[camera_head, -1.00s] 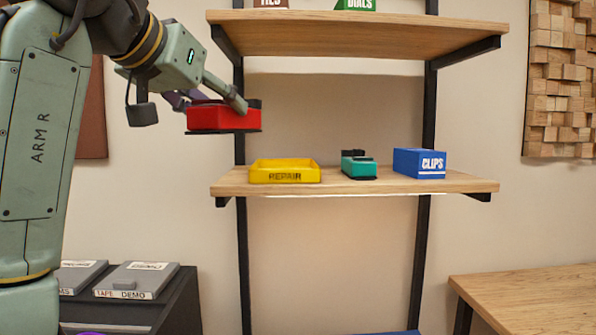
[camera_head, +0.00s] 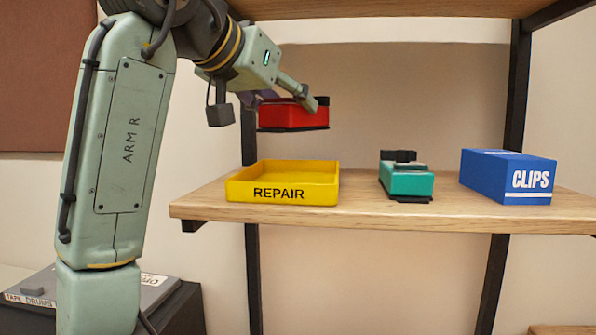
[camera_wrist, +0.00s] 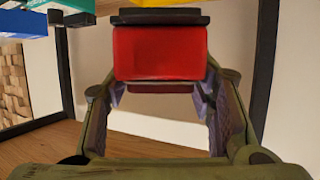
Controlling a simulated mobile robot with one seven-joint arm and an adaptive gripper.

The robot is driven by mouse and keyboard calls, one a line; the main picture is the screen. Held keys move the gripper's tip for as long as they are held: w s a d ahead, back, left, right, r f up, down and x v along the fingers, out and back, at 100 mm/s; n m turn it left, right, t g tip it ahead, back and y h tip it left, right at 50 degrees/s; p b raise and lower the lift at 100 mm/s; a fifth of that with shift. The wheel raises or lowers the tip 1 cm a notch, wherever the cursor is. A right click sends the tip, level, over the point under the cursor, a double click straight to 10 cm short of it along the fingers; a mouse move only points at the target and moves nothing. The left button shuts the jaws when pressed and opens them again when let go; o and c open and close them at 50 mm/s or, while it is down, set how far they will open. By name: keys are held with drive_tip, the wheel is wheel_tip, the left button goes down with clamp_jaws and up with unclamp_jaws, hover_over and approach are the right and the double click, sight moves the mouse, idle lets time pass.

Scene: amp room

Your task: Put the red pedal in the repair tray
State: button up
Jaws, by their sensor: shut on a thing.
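The red pedal (camera_head: 293,114) is held in my gripper (camera_head: 300,103), up in the air above the yellow repair tray (camera_head: 283,181). In the head view a clear gap shows between the pedal's dark base and the tray's rim. The tray is labelled REPAIR, looks empty and stands at the left end of the wooden shelf. In the wrist view the red pedal (camera_wrist: 160,52) sits between the two fingers of my gripper (camera_wrist: 162,88). The yellow tray (camera_wrist: 165,3) shows only as a strip behind it at the top edge.
A teal pedal (camera_head: 406,179) stands right of the tray on the same shelf (camera_head: 340,214). A blue CLIPS box (camera_head: 508,176) is farther right. An upper shelf (camera_head: 390,8) hangs above, and a dark post (camera_head: 249,140) rises behind the tray.

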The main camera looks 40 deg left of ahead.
sight(272, 115)
wheel_tip(272, 115, down, 3)
drive_tip(key=shift+s+a+f, duration=0.1)
drive_tip(key=shift+s, duration=0.05)
drive_tip(key=shift+f, duration=2.55)
drive_tip(key=shift+f, duration=0.2)
drive_tip(key=o, duration=1.6)
drive_tip(key=shift+c, duration=0.2)
drive_tip(key=shift+r, duration=0.2)
drive_tip(key=b+v, duration=0.1)
drive_tip(key=v, duration=1.1)
drive_tip(key=shift+b, duration=0.3)
